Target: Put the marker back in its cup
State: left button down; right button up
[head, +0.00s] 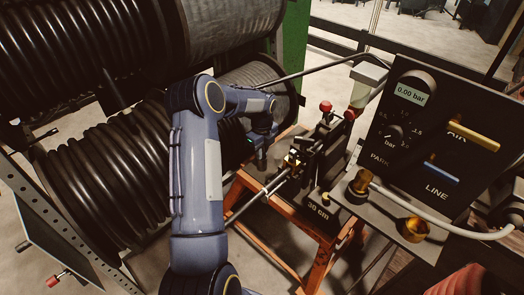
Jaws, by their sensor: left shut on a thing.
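My left arm rises from the bottom, bends, and reaches right and down to my left gripper (259,160), which is small and dark beside the orange-framed stand. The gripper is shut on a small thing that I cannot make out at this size. I cannot pick out the marker or its cup with certainty. My right gripper is not in view.
Black hose reels (105,175) fill the left. A black crimping device (330,150) with a red knob stands on the orange frame (270,240), right of the gripper. A control panel (425,130) reading 0.00 bar is at right, with brass fittings (414,229) below it.

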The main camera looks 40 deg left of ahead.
pick_arm(q)
jog(key=shift+f, duration=0.1)
jog(key=c, duration=1.4)
grip_release()
jog(key=shift+o, duration=0.2)
